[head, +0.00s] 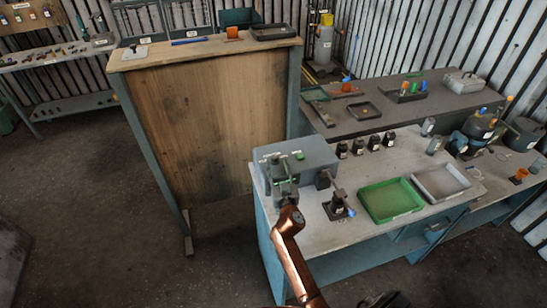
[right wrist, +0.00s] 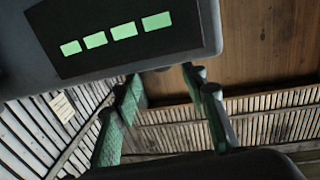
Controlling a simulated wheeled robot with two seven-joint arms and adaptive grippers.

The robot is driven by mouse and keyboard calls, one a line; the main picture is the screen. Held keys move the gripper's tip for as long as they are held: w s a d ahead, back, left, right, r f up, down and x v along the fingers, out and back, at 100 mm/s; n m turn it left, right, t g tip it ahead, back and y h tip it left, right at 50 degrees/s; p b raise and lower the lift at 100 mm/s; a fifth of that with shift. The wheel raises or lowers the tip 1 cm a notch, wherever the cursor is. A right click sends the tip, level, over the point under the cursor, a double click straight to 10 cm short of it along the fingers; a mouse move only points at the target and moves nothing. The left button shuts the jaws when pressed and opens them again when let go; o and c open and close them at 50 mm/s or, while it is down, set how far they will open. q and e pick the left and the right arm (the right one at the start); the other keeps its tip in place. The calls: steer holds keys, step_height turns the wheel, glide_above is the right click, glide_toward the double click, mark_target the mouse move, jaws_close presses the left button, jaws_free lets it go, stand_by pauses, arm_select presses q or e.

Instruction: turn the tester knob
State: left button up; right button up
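The tester is a grey box (head: 312,158) at the left end of the front bench, with a small green patch on top. My right gripper (head: 284,185) is at the tester's near left side, and its copper-coloured arm comes up from below. In the right wrist view a grey housing with a dark panel (right wrist: 125,34) and several lit green bars fills the upper left. The two fingers of my right gripper (right wrist: 165,115) stand apart there, with nothing visible held between them. I cannot make out the knob clearly. My left gripper is not in view.
A green tray (head: 391,201) and a grey tray (head: 441,182) lie on the bench right of the tester. A small black fixture (head: 337,206) stands close to my right arm. Several dark jars stand behind. A tall wooden-fronted bench (head: 208,125) is at the left.

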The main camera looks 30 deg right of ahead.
mark_target(275, 160)
steer(key=x, duration=0.4)
steer(key=shift+w+a+f, duration=0.1)
steer(key=shift+w, duration=0.65)
steer(key=shift+w+d, duration=0.1)
steer(key=shift+d, duration=0.15)
steer(key=shift+w+d, duration=0.1)
steer(key=shift+w, duration=0.05)
steer(key=c, duration=0.7)
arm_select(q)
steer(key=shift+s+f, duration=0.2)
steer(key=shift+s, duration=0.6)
arm_select(e)
jaws_close()
